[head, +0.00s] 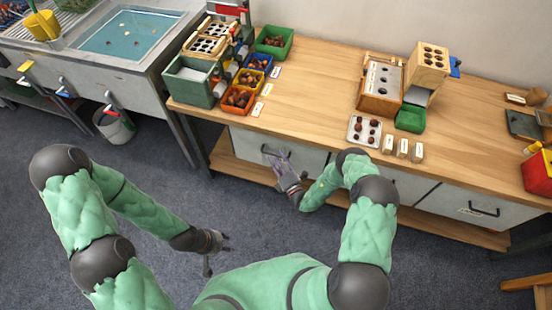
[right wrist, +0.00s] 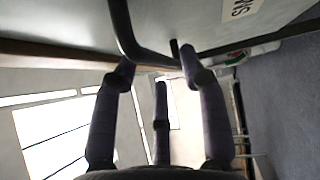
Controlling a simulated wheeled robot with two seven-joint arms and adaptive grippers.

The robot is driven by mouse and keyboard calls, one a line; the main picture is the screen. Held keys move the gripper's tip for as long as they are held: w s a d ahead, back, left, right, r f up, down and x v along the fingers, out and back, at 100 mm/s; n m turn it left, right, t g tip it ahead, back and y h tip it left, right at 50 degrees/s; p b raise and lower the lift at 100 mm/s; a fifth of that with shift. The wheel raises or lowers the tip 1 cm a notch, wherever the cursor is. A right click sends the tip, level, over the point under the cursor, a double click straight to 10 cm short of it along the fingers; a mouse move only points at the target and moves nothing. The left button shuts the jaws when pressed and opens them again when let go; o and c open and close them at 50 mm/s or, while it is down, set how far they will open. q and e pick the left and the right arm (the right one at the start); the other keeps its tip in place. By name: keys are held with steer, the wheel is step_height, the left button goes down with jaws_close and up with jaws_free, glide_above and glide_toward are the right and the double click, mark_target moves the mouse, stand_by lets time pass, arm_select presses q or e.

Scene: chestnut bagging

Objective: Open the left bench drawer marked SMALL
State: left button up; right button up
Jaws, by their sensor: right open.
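The left bench drawer (head: 242,146) has a light grey front and looks shut, flush under the worktop. Its dark handle (head: 268,150) is partly hidden by my right gripper (head: 284,165). In the right wrist view the drawer front (right wrist: 185,22) carries a label (right wrist: 241,8), of which the letters "SM" show. The curved black handle (right wrist: 122,35) is close to the tips of my right gripper (right wrist: 158,72), whose fingers are apart; contact is unclear. My left gripper (head: 217,247) hangs low over the floor, away from the bench; its fingers look spread.
The wooden bench (head: 320,90) carries coloured bins of chestnuts, a white tray (head: 352,130) and wooden devices. Another drawer (head: 462,205) is at the right. A sink (head: 120,35) stands at the left, with a bucket (head: 115,125) below. Grey floor is clear before the bench.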

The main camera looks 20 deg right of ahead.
steer(key=shift+x, duration=0.85)
steer(key=shift+c, duration=0.3)
steer(key=shift+s, duration=0.1)
jaws_close()
